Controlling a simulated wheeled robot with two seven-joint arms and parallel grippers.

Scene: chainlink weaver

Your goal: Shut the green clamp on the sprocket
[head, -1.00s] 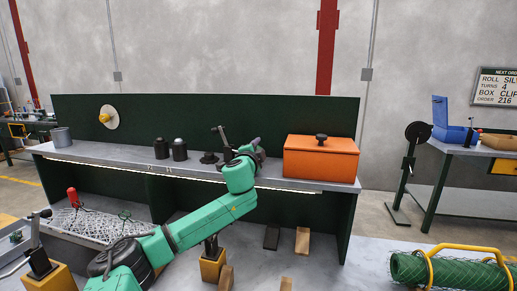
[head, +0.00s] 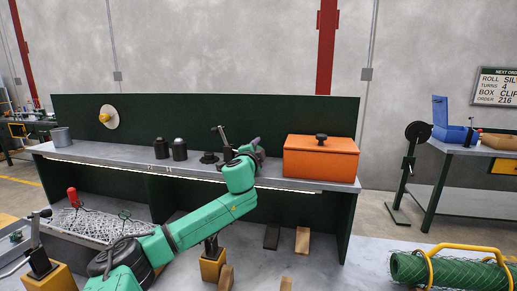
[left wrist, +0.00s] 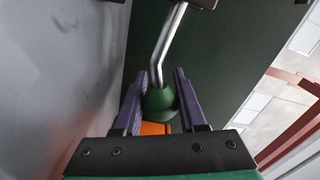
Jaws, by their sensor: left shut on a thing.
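In the left wrist view, the green clamp shows as a bent metal lever (left wrist: 165,45) with a round green knob (left wrist: 159,104). The purple fingers of my left gripper (left wrist: 160,75) are on both sides of the knob, shut on it. In the head view, my left gripper (head: 250,152) is at the back bench, left of the orange box, and hides the knob there. A dark upright clamp part (head: 223,138) stands just left of it. I cannot make out the sprocket clearly. My right gripper is not in view.
The orange box (head: 320,160) with a black knob stands on the bench right of my gripper. Two dark bottle-like pieces (head: 171,150) stand to the left. A dark green back panel (head: 300,113) rises behind. A green mesh roll (head: 445,270) lies front right.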

